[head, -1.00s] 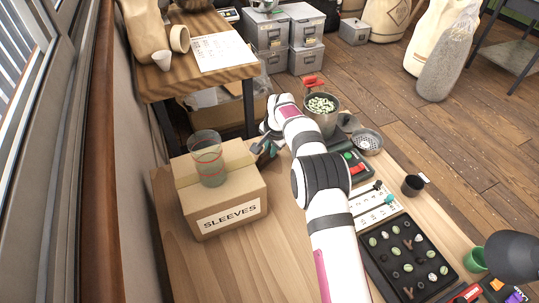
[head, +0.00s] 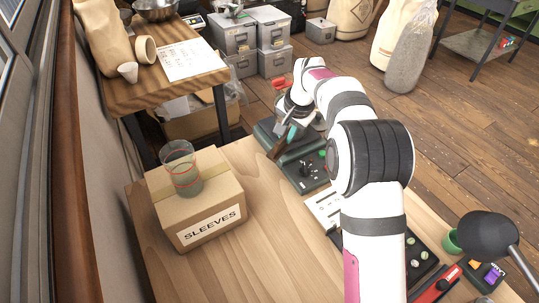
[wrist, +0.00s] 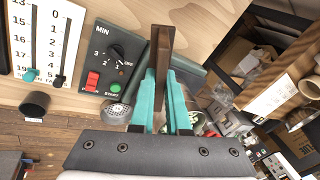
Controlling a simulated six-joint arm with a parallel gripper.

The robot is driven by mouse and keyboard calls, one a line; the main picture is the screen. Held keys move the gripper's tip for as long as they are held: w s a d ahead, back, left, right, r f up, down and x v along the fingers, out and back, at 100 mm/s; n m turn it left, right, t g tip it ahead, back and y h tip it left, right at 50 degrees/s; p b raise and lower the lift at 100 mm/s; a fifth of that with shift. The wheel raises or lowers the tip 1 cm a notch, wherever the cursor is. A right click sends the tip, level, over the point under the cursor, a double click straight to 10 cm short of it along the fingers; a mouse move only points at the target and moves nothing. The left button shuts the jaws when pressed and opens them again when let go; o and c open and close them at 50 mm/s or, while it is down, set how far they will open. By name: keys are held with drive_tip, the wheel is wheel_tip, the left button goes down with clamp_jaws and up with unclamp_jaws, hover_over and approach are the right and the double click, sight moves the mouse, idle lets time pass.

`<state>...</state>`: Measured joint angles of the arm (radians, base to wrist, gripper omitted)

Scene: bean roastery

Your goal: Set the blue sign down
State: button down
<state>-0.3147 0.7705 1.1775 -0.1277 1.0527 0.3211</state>
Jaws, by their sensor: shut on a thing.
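My gripper (wrist: 164,84) has teal fingers, shut on a thin, dark brown board (wrist: 164,42), seen nearly edge-on in the wrist view. No blue face of a sign shows; the held board is the only sign-like thing I can make out. In the head view my gripper (head: 290,134) is at the far end of the arm, and the brown board (head: 279,149) points down toward the near left. It is over or beside the dark machine (head: 307,170) with a dial and red and green buttons. I cannot tell whether the board touches anything.
A cardboard box marked SLEEVES (head: 210,226) stands left of my gripper with a glass (head: 182,172) on top. Bare wooden table (head: 268,240) lies right of and in front of the box. A slider panel (head: 324,207) and black tray lie to the right, partly behind my arm.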

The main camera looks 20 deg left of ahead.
drive_tip(key=s+d+n+g+h, duration=0.15)
drive_tip(key=s+d+n, duration=0.25)
drive_tip(key=s+d, duration=0.95)
drive_tip(key=shift+t+h, duration=0.25)
drive_tip(key=shift+h, duration=0.2)
drive_tip(key=shift+w+a+f, duration=0.1)
drive_tip(key=shift+a+f, duration=2.75)
drive_tip(key=shift+a, duration=0.2)
drive_tip(key=shift+a+f, duration=2.8)
drive_tip(key=shift+a, duration=0.2)
drive_tip(key=shift+f, duration=0.1)
drive_tip(key=c, duration=0.9)
unclamp_jaws()
